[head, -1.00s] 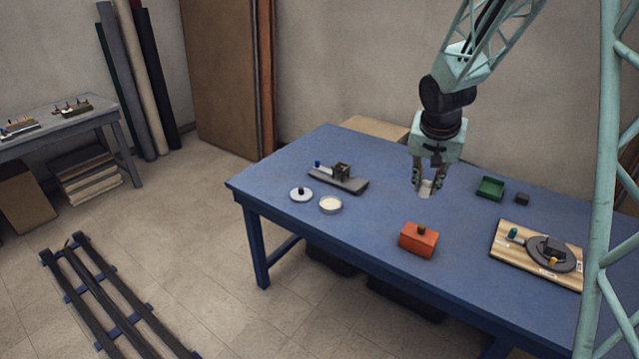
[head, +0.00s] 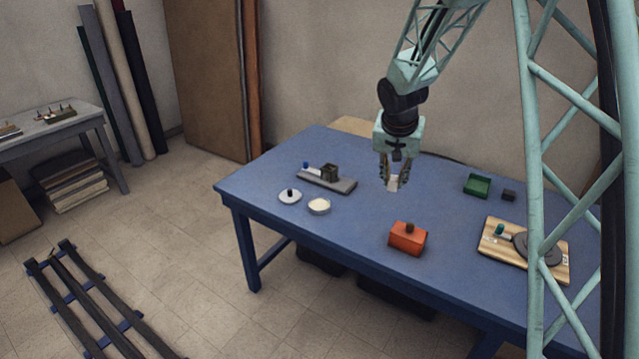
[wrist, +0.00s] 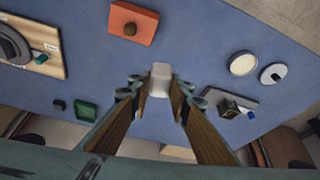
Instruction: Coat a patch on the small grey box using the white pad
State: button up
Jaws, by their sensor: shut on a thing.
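My gripper (head: 395,184) is shut on a white pad (head: 392,185), held above the middle of the blue table. In the wrist view, the pad (wrist: 160,80) sits between my fingertips (wrist: 157,88), with only table surface behind it. A small dark grey box (head: 509,195) stands at the table's right back, and it also shows in the wrist view (wrist: 60,104). Another dark grey block (wrist: 8,48) lies on a turntable at the wrist view's left edge; my column hides it in the head view. I cannot tell which one the task names. The pad touches neither.
An open round dish with pale contents (head: 319,205) and its knobbed lid (head: 290,196) lie left. Behind them is a grey plate fixture (head: 340,183). An orange block (head: 407,240), green tray (head: 477,186) and wooden turntable board (head: 500,258) are also on the blue table (head: 445,225).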

jog(key=w+a+f, duration=0.4)
jog(key=a, duration=0.4)
jog(key=w+a+f, duration=0.4)
jog(key=w+a, duration=0.1)
jog(key=a, duration=0.3)
jog(key=w+a+f, duration=0.4)
jog(key=w+a, duration=0.1)
jog(key=a, duration=0.2)
jog(key=shift+a, duration=0.4)
jog(key=shift+f, duration=0.15)
jog(key=shift+f+b, duration=0.8)
jog(key=shift+f, duration=2.05)
jog(key=shift+s+f+b, duration=0.1)
jog(key=shift+f+b, duration=0.55)
jog(key=shift+b, duration=0.25)
dwell(1.4)
